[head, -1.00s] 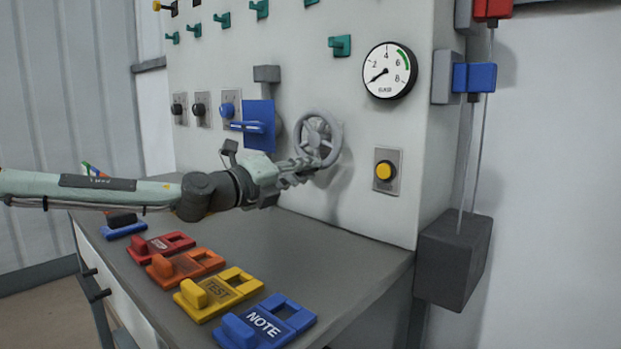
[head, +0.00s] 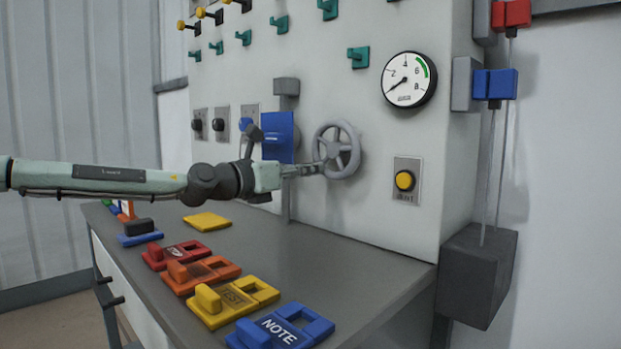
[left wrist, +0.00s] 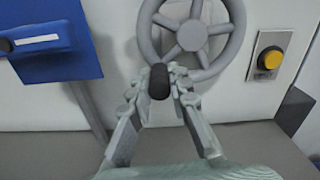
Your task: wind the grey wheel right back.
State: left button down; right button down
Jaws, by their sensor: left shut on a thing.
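The grey wheel (head: 345,151) is a spoked handwheel on the pale upright panel. It also shows at the top of the left wrist view (left wrist: 191,36). My left gripper (head: 318,168) is at the wheel's lower left rim. In the left wrist view its fingers (left wrist: 160,78) are shut around the wheel's dark handle knob (left wrist: 159,83), at the lower left of the rim. The round gauge (head: 408,80) is right of the wheel, its needle pointing to the lower left, at the low end. My right gripper is not in view.
A blue plate (head: 279,136) is on the panel just left of the wheel. A yellow button (head: 404,181) is to the right. Coloured tags, including a blue NOTE tag (head: 285,331), lie on the grey bench (head: 340,255). A dark block (head: 478,277) hangs at right.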

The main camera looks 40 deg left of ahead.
pick_arm(q)
jog(key=shift+a+r+m, duration=0.3)
jog(key=shift+r+m, duration=0.05)
jog(key=shift+m, duration=0.45)
jog(key=c, duration=1.4)
grip_release()
jog(key=shift+s, duration=0.1)
jog(key=shift+s+a, duration=0.15)
jog(key=shift+s, duration=1.8)
jog(key=shift+s+a, duration=0.2)
jog(key=shift+s, duration=1.8)
jog(key=shift+s+a, duration=0.15)
jog(key=shift+s, duration=1.8)
